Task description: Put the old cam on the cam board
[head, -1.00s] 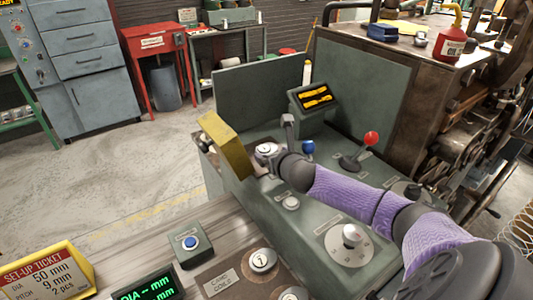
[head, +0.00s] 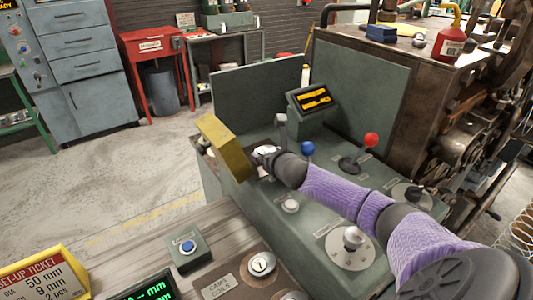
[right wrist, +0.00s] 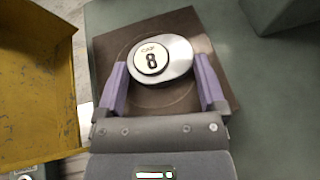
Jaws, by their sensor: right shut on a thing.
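The old cam, a pale metal disc marked 8 (right wrist: 152,58), sits between the purple fingers of my right gripper (right wrist: 160,85) in the right wrist view. The fingers are shut on its sides. A brown square plate (right wrist: 120,42) lies beneath it; I cannot tell whether the cam touches it. In the head view my right gripper (head: 262,152) is at the machine beside the yellow guard, mostly hiding the cam. The cam board (head: 222,286), labelled for cams and coils, is at the bottom, holding a cam marked 7 (head: 262,264) and another partly cut off. My left gripper is out of view.
The yellow guard (head: 222,147) stands close left of my right gripper and shows in the right wrist view too. A grey lever (head: 281,128), a blue knob (head: 308,148) and a red-knobbed lever (head: 371,140) stand nearby. A blue button box (head: 188,248) is left of the board.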

